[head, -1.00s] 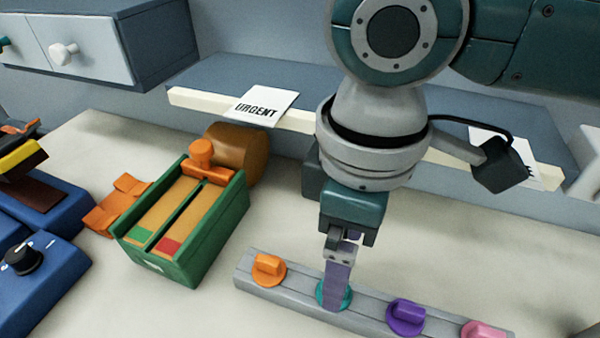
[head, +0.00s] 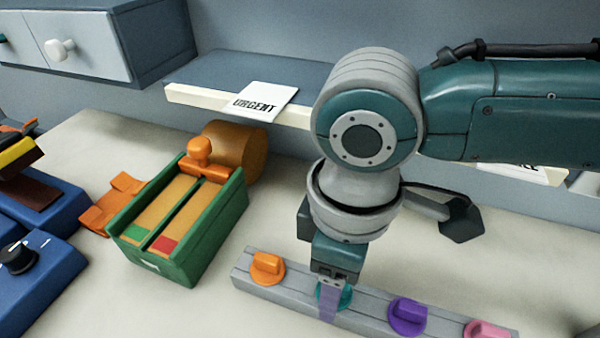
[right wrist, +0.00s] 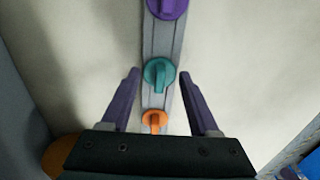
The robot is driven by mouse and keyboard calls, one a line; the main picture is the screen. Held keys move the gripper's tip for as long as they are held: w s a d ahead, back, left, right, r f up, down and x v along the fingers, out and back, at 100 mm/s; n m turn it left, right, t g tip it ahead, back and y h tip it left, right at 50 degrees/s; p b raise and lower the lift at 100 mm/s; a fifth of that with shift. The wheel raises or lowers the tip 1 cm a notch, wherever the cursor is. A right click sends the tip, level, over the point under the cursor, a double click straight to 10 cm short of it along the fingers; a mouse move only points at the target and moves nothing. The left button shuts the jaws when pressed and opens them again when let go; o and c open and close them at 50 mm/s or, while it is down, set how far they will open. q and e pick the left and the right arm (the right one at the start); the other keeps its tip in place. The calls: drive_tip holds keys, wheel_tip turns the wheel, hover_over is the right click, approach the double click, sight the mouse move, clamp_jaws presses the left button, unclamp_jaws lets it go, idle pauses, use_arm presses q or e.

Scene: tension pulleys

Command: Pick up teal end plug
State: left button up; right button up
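The teal end plug (right wrist: 159,75) is seated in the grey rail (right wrist: 161,45), between the orange plug and the purple plug. In the head view the teal plug (head: 320,293) is mostly hidden behind my right gripper. My right gripper (head: 334,300) points down over the rail at the teal plug. In the right wrist view its two purple fingers (right wrist: 158,76) are spread wide, one on each side of the teal plug, with clear gaps and nothing held. My left gripper is not in view.
An orange plug (head: 267,268), a purple plug (head: 406,316) and a pink plug (head: 480,330) stand on the same rail. A green box (head: 205,245) with an orange knob (head: 199,150) stands to the left. A shelf edge (head: 215,100) with an "URGENT" card (head: 262,101) lies behind.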

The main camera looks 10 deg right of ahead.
clamp_jaws()
idle(0.6)
drive_tip(key=shift+r, duration=0.1)
